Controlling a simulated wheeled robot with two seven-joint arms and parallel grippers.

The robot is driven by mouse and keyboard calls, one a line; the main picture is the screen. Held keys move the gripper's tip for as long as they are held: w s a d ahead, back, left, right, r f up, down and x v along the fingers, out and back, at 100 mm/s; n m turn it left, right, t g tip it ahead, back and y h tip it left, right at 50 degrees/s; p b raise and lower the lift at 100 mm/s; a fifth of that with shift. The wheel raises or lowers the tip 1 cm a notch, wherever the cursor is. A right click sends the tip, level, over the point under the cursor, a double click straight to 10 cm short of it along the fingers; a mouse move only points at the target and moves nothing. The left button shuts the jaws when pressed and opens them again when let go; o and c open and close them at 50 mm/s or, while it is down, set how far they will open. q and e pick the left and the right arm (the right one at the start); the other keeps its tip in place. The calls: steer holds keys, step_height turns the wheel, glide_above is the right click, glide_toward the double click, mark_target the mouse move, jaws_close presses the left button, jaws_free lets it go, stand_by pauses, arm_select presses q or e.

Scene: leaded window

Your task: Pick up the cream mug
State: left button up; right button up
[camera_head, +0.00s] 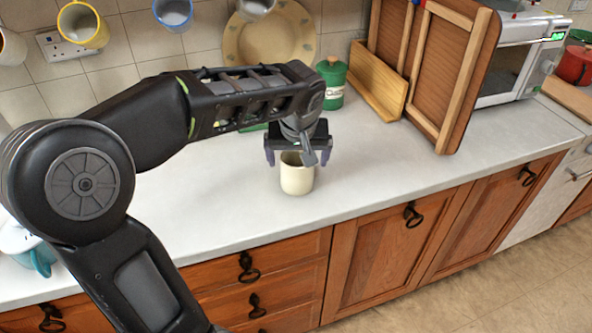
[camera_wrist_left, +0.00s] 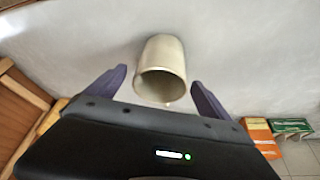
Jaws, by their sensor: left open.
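The cream mug (camera_head: 297,178) stands upright on the white worktop, near its front edge. My left gripper (camera_head: 298,160) is open directly above the mug, its two fingers pointing down on either side of the rim. In the left wrist view the mug (camera_wrist_left: 161,72) lies between the two open purple-grey fingertips (camera_wrist_left: 158,84), with clear space on both sides. Neither finger appears to touch it. The gripper body hides part of the mug's top in the head view. My right gripper is not in view.
A green canister (camera_head: 332,83) stands behind the gripper. A wooden rack (camera_head: 437,75) and a microwave (camera_head: 515,62) are to the right. Mugs hang at the back, including a yellow-rimmed one (camera_head: 82,27). A teal-handled item (camera_head: 38,255) sits at far left. Worktop right of the mug is clear.

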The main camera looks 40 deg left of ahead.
arm_select(q)
steer(key=p+x, duration=0.1)
steer(key=x, duration=0.3)
steer(key=shift+w+a+f, duration=0.1)
steer(key=shift+a+f, duration=0.1)
steer(key=shift+f, duration=0.15)
steer(key=shift+c, duration=0.4)
steer(key=shift+r, duration=0.1)
steer(key=c, duration=1.7)
step_height(320, 180, up, 10)
steer(key=shift+b, duration=0.35)
steer(key=shift+d, duration=0.1)
